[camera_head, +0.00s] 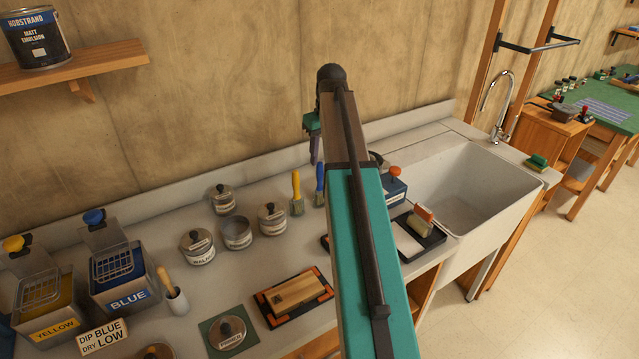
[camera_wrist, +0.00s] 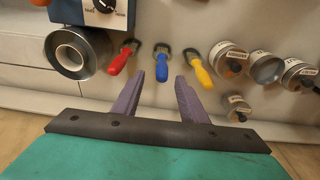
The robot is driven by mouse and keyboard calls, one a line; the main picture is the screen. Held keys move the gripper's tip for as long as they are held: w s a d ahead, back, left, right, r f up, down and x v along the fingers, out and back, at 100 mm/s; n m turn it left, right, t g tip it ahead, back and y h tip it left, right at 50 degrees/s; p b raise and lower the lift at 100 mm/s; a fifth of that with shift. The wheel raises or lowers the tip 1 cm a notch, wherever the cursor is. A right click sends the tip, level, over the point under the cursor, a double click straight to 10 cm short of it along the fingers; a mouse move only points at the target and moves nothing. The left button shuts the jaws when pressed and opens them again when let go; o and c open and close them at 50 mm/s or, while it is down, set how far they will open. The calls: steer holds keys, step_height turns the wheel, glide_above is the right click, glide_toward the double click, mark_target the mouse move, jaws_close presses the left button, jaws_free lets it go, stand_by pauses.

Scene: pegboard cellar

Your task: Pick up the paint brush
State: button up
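Three brushes show in the wrist view: one with a red handle (camera_wrist: 118,65), one with a blue handle (camera_wrist: 161,68) and one with a yellow handle (camera_wrist: 203,75). In the head view, the yellow brush (camera_head: 296,187) and the blue brush (camera_head: 320,183) stand left of my arm; the red one is hidden behind the arm. My gripper (camera_wrist: 160,80) is open and empty. Its purple fingers point toward the blue brush, which appears between and beyond the fingertips. In the head view, my gripper (camera_head: 315,150) is above the counter.
Several small round tins (camera_head: 223,200) stand left of the brushes. A metal can (camera_wrist: 70,58) and a blue box (camera_wrist: 107,12) are near the red brush. A paint tray (camera_head: 428,243) with a roller lies before the sink (camera_head: 465,195). Blue and yellow paint containers fill the left.

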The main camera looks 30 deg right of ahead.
mark_target(320, 163)
steer(key=shift+f, duration=0.5)
steer(key=shift+w+f, duration=0.1)
steer(key=shift+w+a+f+p, duration=0.1)
steer(key=shift+w+f+p, duration=0.05)
steer(key=shift+f+p, duration=0.45)
steer(key=shift+w+a+f+p, duration=0.1)
steer(key=shift+w+f+p, duration=0.05)
steer(key=shift+f+p, duration=0.4)
steer(key=shift+w+f, duration=0.2)
steer(key=shift+f, duration=1.05)
jaws_close()
